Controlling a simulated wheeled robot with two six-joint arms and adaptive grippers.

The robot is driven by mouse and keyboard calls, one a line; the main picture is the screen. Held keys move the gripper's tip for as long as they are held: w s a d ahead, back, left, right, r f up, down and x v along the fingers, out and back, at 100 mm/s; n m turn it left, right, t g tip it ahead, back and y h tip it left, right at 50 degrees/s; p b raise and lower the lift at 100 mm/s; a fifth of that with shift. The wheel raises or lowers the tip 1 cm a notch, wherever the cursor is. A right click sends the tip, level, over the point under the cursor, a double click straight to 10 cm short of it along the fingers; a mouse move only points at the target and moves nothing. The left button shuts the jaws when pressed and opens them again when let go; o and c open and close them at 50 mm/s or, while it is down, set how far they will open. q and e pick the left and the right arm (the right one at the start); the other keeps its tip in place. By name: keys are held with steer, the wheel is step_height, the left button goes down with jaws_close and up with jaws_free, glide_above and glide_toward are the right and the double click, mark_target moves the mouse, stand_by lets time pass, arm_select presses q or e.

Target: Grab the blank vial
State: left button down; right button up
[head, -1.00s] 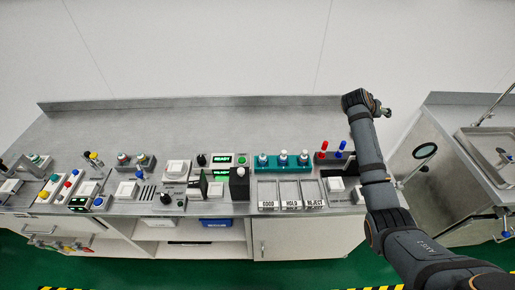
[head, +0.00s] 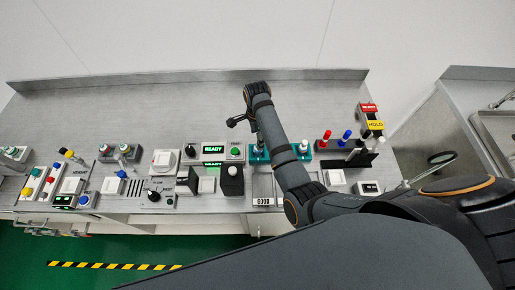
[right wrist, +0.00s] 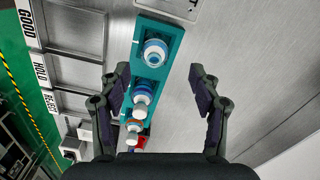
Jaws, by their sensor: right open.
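The teal rack (right wrist: 174,35) holds three white-capped vials in a row in the right wrist view. I cannot tell which is the blank one. My right gripper (right wrist: 159,78) is open and empty, with its fingers apart on both sides of the rack and touching no vial that I can see. In the head view my right arm covers much of the rack (head: 257,154); one vial (head: 303,146) shows at its right. My left gripper is not in view.
Trays labelled GOOD, HOLD and REJECT (right wrist: 75,40) lie beside the rack. Red and blue handles (head: 326,135) stand right of it, with REJECT and HOLD signs (head: 372,117) beyond. A READY panel (head: 213,149) is to the left. The bench behind (head: 150,105) is clear.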

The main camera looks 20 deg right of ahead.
steer(key=shift+f, duration=0.3)
steer(key=shift+s+f+p, duration=0.25)
steer(key=shift+f+p, duration=0.2)
steer(key=shift+p, duration=0.35)
steer(key=f, duration=0.3)
steer(key=shift+s+f+p, duration=0.2)
steer(key=shift+f+p, duration=0.05)
steer(key=shift+p, duration=0.15)
steer(key=shift+w+f, duration=0.1)
steer(key=shift+f, duration=0.1)
steer(key=c, duration=0.8)
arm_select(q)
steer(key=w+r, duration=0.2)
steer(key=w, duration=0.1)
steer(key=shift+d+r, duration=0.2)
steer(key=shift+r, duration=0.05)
arm_select(e)
steer(key=c, duration=0.5)
